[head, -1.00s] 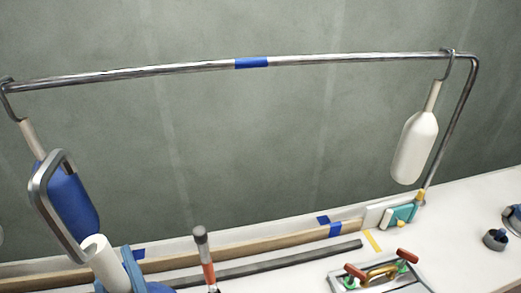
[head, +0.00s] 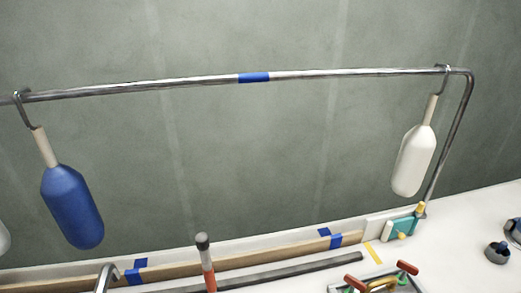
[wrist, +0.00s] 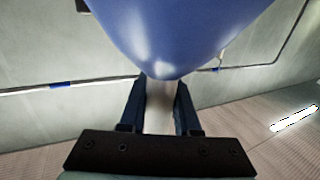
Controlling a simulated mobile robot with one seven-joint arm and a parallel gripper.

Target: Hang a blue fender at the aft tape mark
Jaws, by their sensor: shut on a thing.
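My gripper (wrist: 158,105) is shut on the pale neck of a blue fender (wrist: 175,35). The fender's rounded blue body fills the top of the wrist view. In the head view my gripper is out of sight; a grey curved loop (head: 106,274), apparently the held fender's hook, shows at the bottom left edge. Another blue fender (head: 72,207) hangs by its hook at the left of the rail (head: 160,86). A white fender (head: 413,160) hangs near the right end. A blue tape mark (head: 254,77) wraps the rail's middle, empty; blue tape also shows in the wrist view (wrist: 60,85).
Below the rail, a wooden strip (head: 270,250) carries blue tape pieces. A hammer-like tool (head: 207,262), a dark bar (head: 300,265), a tray with red-handled tools (head: 380,282) and teal and yellow items (head: 403,228) lie on the white deck. A partial white shape is at the far left.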

